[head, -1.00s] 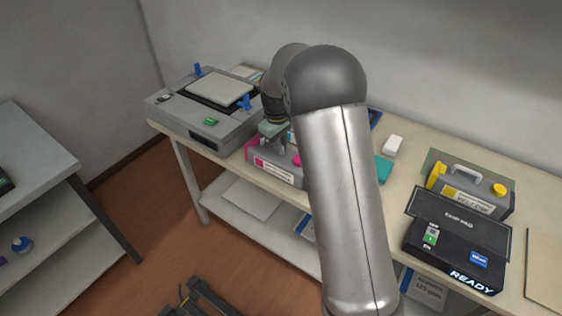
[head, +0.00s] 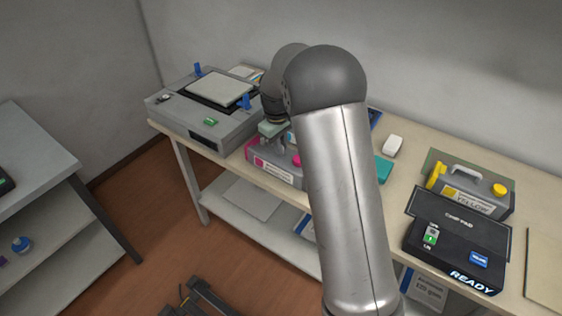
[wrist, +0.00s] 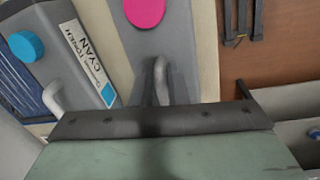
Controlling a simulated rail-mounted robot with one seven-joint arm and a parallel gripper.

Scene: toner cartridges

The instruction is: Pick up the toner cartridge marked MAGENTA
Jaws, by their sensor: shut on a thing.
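The magenta-marked toner cartridge (head: 275,171) is a grey block with a magenta end and cap, at the bench's front edge beside the printer. Its label is too small to read. In the wrist view, its round magenta cap (wrist: 145,10) and grey handle (wrist: 161,72) show. My gripper (wrist: 158,92) is shut on this handle; it appears above the cartridge in the head view (head: 276,143). My arm hides the cartridge's right side. Whether its base touches the bench cannot be told.
A cyan cartridge (wrist: 72,48) stands close beside it in the wrist view. A grey printer (head: 205,115) is at left. A yellow cartridge (head: 462,192) and a black chip pad (head: 455,242) reading READY are at right. A teal item (head: 384,169) and white block (head: 393,146) lie behind my arm.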

